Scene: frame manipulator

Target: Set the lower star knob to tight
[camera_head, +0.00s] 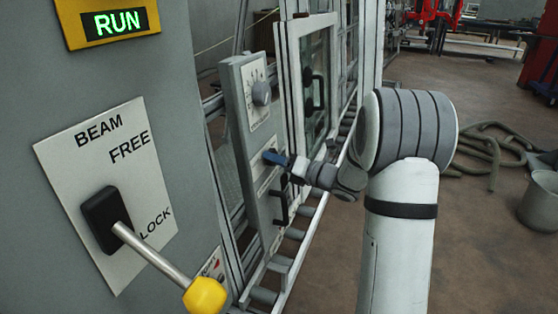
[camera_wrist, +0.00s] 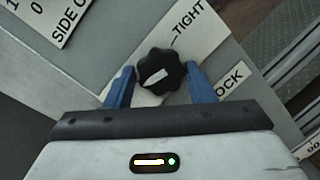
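The black star knob (camera_wrist: 160,76) shows in the wrist view on a pale label plate, with a white pointer line across its face. The line slants from lower left to upper right. The word TIGHT (camera_wrist: 188,20) is printed up and right of the knob, more steeply up than the line slants. A partly hidden label reading "OCK" (camera_wrist: 228,83) lies to the right. My gripper (camera_wrist: 161,66) has its two blue fingers on either side of the knob, apparently against its sides. In the head view my gripper (camera_head: 273,158) is at the grey panel and hides the knob.
A grey dial knob (camera_head: 261,93) sits above on the same panel (camera_head: 238,120). A black handle (camera_head: 281,203) is just below my gripper. A lever with a yellow ball (camera_head: 205,296) juts out at the near left.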

